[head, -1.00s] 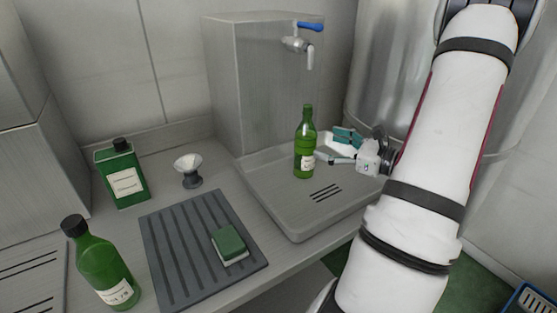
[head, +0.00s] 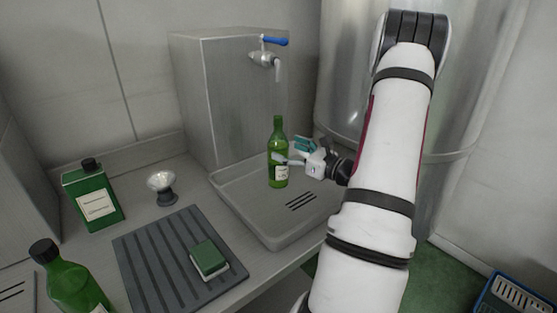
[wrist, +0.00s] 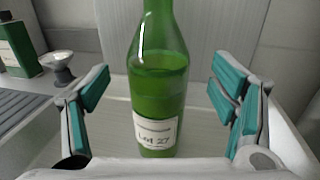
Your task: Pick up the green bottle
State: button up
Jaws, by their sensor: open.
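The green bottle (head: 278,152), uncapped and with a white label, stands upright in the shallow grey tray (head: 262,226) beneath the tap. In the wrist view the bottle (wrist: 158,88) fills the middle, its label reading "Lot 27"; its top is cut off. My gripper (head: 291,152) is open at the bottle's right side in the head view, one finger overlapping the glass. In the wrist view, the teal-padded fingers of my gripper (wrist: 160,90) stand on either side of the bottle with gaps on both sides. I cannot tell how deep between them it is.
A steel box with a blue-handled tap (head: 266,58) rises behind the tray.

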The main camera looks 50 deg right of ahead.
aim_at(278, 145)
jog(key=w, duration=0.4)
jog(key=shift+w, duration=0.15)
jog(key=shift+c, duration=0.3)
grip_shut()
jog(key=shift+r, duration=0.2)
